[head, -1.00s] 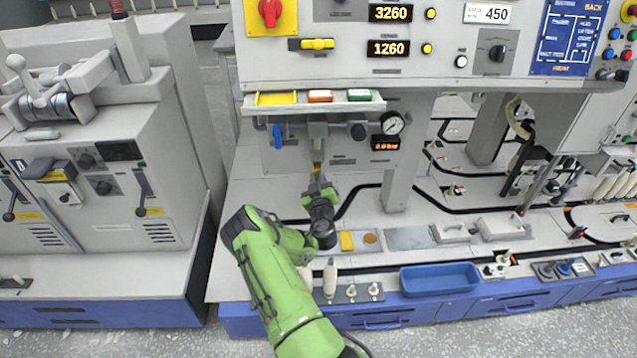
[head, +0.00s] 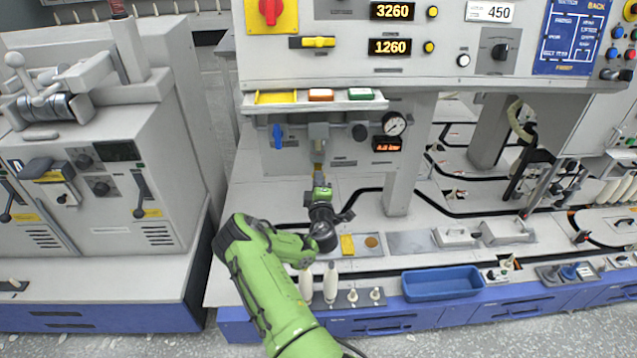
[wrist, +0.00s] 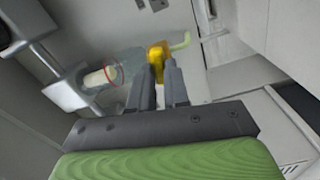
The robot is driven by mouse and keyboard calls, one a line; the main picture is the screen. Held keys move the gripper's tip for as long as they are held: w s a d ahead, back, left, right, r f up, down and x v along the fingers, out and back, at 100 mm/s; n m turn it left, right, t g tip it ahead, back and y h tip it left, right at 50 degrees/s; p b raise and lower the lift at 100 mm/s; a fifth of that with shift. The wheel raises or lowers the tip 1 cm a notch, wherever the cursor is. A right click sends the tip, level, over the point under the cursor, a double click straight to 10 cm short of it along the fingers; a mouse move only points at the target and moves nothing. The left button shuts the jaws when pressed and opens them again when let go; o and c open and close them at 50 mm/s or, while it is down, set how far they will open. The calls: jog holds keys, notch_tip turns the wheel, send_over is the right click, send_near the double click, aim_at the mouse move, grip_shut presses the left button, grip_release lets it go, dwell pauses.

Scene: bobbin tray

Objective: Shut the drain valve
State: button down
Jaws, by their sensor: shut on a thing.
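The drain valve's yellow handle (wrist: 157,52) sits at the bottom of a clear bowl (wrist: 122,70) with a red ring, in the wrist view. A pale green tube (wrist: 181,40) leads off to its right. My gripper (wrist: 158,78) has both fingers closed on the yellow handle. In the head view my gripper (head: 319,178) reaches up below the grey fitting (head: 319,131) under the shelf. The handle is mostly hidden by my gripper there, so its exact angle is hard to tell.
A blue lever (head: 277,136) hangs left of the fitting. A round gauge (head: 394,124) and a small display (head: 387,144) are to the right. A shelf (head: 312,105) with coloured trays is above. White bobbins (head: 330,282) and a blue tray (head: 441,281) stand in front.

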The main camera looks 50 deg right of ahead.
jog(key=shift+w+a+n, duration=0.1)
jog(key=shift+n, duration=1)
jog(key=shift+f, duration=0.1)
jog(key=c, duration=1.1)
grip_release()
